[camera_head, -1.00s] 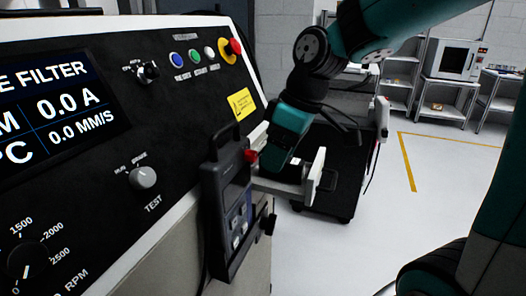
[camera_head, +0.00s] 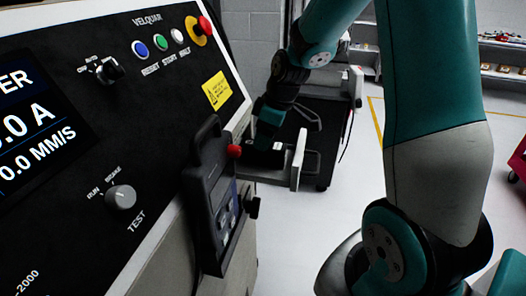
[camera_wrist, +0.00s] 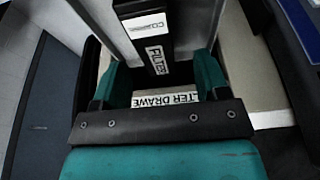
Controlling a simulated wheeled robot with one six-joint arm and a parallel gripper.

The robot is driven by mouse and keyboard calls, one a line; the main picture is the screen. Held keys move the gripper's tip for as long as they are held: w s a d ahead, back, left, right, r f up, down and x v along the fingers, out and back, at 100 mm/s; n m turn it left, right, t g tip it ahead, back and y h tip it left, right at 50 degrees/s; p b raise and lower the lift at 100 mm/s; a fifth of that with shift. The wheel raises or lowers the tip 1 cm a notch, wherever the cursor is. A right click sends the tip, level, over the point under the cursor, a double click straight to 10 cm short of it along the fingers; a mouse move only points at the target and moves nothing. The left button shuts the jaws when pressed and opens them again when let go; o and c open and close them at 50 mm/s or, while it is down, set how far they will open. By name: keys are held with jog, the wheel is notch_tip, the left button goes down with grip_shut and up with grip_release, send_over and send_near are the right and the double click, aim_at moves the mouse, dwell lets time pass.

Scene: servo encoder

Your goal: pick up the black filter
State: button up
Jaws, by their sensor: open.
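The black filter (camera_wrist: 156,46) shows in the wrist view as a dark block with white labels, one reading "FILTER". It lies between the two teal fingers of my gripper (camera_wrist: 158,66), which stand apart on either side of it. I cannot tell whether the fingers touch it. A label reading "FILTER DRAWER" (camera_wrist: 180,98) shows partly behind the gripper's palm. In the head view my gripper (camera_head: 266,138) is low at the open drawer (camera_head: 299,160) on the machine's side. Its fingertips and the filter are hard to make out there.
The machine's control panel (camera_head: 75,150) fills the left of the head view. A dark handheld pendant (camera_head: 213,190) with a red button hangs at its edge, close to my gripper. A black cart (camera_head: 330,125) stands behind the drawer. Grey floor is open beyond.

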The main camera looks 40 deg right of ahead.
jog(key=shift+d+p+x, duration=0.2)
jog(key=shift+p+x, duration=0.55)
jog(key=shift+x, duration=1.95)
jog(key=c, duration=1)
